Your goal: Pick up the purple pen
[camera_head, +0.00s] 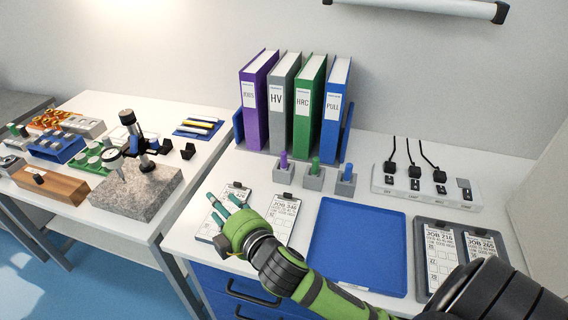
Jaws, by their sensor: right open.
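The purple pen (283,159) stands upright in a small grey block (284,173) on the white table, in front of the binders. Its lower end is hidden in the block. A green pen (315,166) and a blue pen (347,170) stand in similar blocks to its right. My right gripper (222,205) is open and empty, with teal fingertips over a clipboard (238,189). It is in front and to the left of the purple pen, apart from it. My left gripper is not in view.
Binders in purple, grey, green and blue (332,110) stand behind the pens. A second clipboard (284,208), an empty blue tray (358,245) and a power strip (425,190) lie nearby. A stone-based gauge stand (135,190) is on the left table.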

